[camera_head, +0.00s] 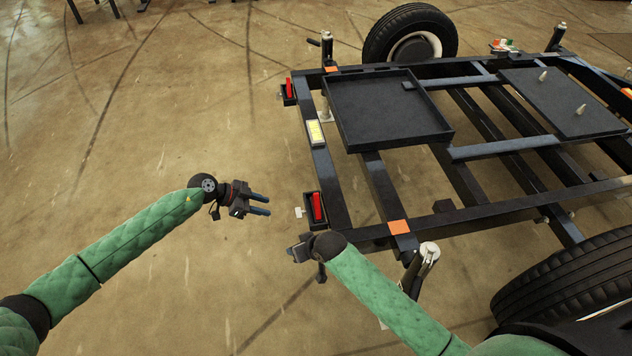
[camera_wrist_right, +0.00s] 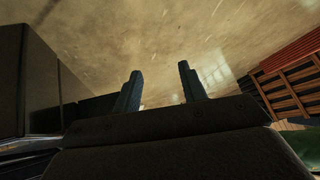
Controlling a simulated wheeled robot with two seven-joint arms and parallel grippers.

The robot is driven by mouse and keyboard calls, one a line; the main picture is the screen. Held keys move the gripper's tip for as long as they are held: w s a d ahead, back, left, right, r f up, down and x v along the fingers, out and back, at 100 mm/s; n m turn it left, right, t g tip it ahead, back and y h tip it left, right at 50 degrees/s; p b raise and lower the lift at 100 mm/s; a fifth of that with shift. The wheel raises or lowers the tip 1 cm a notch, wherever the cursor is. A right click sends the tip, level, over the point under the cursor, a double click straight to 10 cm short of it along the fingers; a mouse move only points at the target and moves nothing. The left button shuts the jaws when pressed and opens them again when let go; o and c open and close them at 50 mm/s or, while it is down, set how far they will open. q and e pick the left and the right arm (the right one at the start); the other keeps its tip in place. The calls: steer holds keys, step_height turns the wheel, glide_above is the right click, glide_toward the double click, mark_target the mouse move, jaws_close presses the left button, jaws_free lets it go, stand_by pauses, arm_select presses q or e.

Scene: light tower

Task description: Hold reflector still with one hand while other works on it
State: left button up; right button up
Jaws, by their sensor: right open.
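A red reflector-like piece (camera_head: 317,207) stands in a dark holder at the near corner of the trailer's end. A similar red piece (camera_head: 289,88) is at the far corner. Orange squares lie on the frame, one near (camera_head: 398,227) and one far (camera_head: 332,69). I cannot tell which is the task's reflector. My left gripper (camera_head: 262,204) is open and empty, left of the near red piece and apart from it. My right gripper (camera_head: 293,251) is below that piece, its fingers partly hidden; in the right wrist view it (camera_wrist_right: 158,84) is open, with only floor between its fingers.
The black trailer frame (camera_head: 375,190) fills the right side, with a shallow tray (camera_head: 440,136) on it. A metal jack post (camera_head: 427,258) stands close to my right forearm. Tyres (camera_head: 565,280) are at the near and far sides. The floor on the left is clear.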

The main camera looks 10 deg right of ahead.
step_height(320, 180, up, 13)
steer(key=h, duration=0.2)
glide_above(316, 197)
steer(key=s+a, duration=0.1)
steer(key=a, duration=0.2)
steer(key=d+m+g, duration=0.1)
steer(key=g, duration=0.1)
steer(key=w+d+m+g+h, duration=0.1)
steer(key=g, duration=0.1)
steer(key=w+d+m+g+h, duration=0.1)
steer(key=g, duration=0.1)
steer(key=shift+d+r+m, duration=0.1)
steer(key=shift+r+m, duration=0.2)
steer(key=shift+f, duration=3.85)
steer(key=shift+c, duration=0.4)
jaws_close()
